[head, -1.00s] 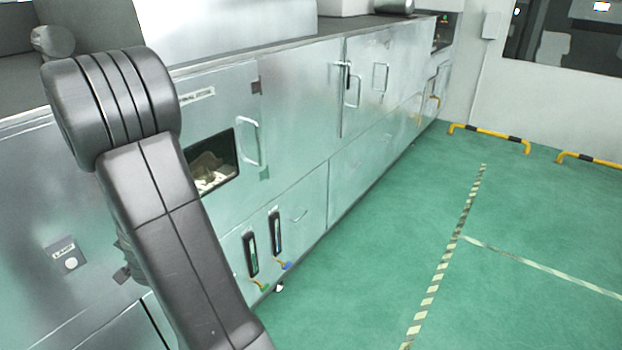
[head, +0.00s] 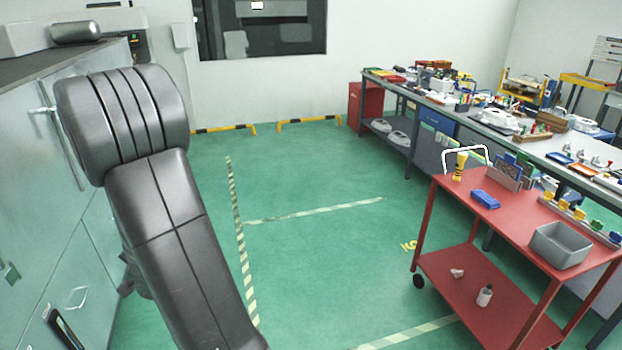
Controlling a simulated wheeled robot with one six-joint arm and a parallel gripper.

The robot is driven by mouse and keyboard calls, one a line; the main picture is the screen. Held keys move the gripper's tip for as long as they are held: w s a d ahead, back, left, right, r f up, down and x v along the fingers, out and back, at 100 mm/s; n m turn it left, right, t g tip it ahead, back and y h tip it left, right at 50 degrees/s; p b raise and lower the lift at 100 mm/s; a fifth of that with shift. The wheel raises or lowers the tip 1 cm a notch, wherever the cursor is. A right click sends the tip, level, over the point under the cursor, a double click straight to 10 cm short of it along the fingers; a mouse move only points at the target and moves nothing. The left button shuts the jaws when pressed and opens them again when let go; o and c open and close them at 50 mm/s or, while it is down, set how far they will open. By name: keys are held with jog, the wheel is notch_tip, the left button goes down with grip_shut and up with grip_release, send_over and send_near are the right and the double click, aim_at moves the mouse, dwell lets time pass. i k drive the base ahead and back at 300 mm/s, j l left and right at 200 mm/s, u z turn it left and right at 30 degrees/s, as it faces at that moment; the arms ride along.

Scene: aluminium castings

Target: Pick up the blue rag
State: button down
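A small blue item (head: 484,199) lies flat on the top shelf of the red cart (head: 440,262), at the right of the head view. It may be the blue rag, but it is too small to tell cloth from a solid block. Nothing covers it. My arm rises across the left of the view, well away from the cart. My gripper is out of view, so its fingers and anything in them cannot be seen.
Metal cabinets (head: 60,215) line the left. Green floor (head: 320,240) between is clear.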

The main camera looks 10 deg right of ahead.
aim_at(487, 201)
jog(key=z, duration=1.65)
jog(key=u, duration=3.7)
jog(key=l+z, duration=0.1)
jog(key=z, duration=3.6)
